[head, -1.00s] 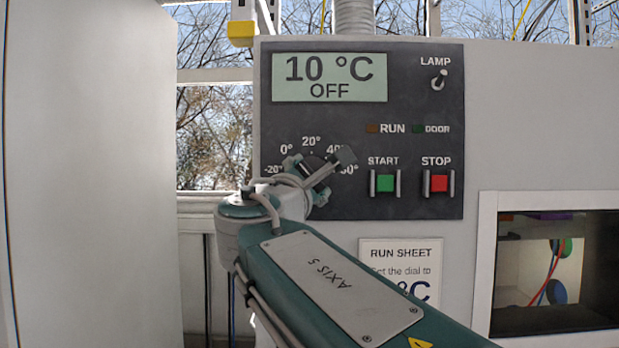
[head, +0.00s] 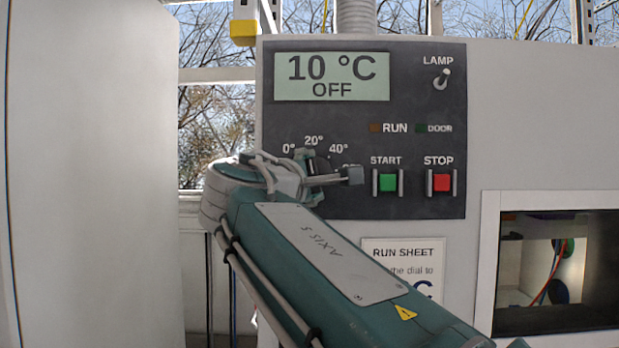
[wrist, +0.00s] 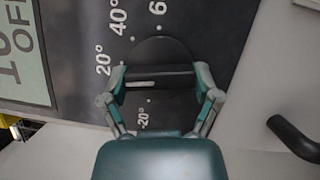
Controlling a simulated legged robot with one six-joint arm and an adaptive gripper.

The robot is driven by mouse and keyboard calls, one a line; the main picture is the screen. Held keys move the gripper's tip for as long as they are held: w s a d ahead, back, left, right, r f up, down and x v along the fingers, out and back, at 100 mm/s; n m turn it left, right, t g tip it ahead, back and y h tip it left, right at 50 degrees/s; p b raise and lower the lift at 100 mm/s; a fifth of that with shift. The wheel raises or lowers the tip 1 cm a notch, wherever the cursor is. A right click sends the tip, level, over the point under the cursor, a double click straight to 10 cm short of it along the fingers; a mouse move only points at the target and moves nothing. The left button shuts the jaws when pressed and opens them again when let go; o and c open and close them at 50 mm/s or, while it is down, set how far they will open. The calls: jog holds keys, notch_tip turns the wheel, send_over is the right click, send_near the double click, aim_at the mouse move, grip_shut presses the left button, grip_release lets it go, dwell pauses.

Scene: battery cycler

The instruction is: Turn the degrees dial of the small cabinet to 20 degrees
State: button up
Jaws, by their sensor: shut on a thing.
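The degrees dial (head: 321,166) is a dark round knob on the cabinet's black panel, below marks such as 0°, 20° and 40°. My gripper (head: 328,181) is at the dial in the head view and covers part of it and its scale. In the wrist view the dial (wrist: 160,52) has a raised dark bar, and my gripper (wrist: 161,85) is shut on it, one finger at each side. I cannot tell where the dial points. The display (head: 331,77) reads 10 °C and OFF.
To the dial's right are a green START button (head: 387,182), a red STOP button (head: 441,182) and a LAMP switch (head: 441,78). A run sheet (head: 402,253) below is partly hidden by my arm. A pale upright panel (head: 90,170) stands at left.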

jog(key=shift+m+g, duration=0.5)
jog(key=shift+m, duration=0.6)
jog(key=shift+f, duration=0.15)
jog(key=o, duration=1)
jog(key=shift+d, duration=0.1)
jog(key=shift+c, duration=0.2)
jog(key=shift+d, duration=0.1)
jog(key=shift+a, duration=0.2)
jog(key=v, duration=1.1)
jog(key=shift+s, duration=0.45)
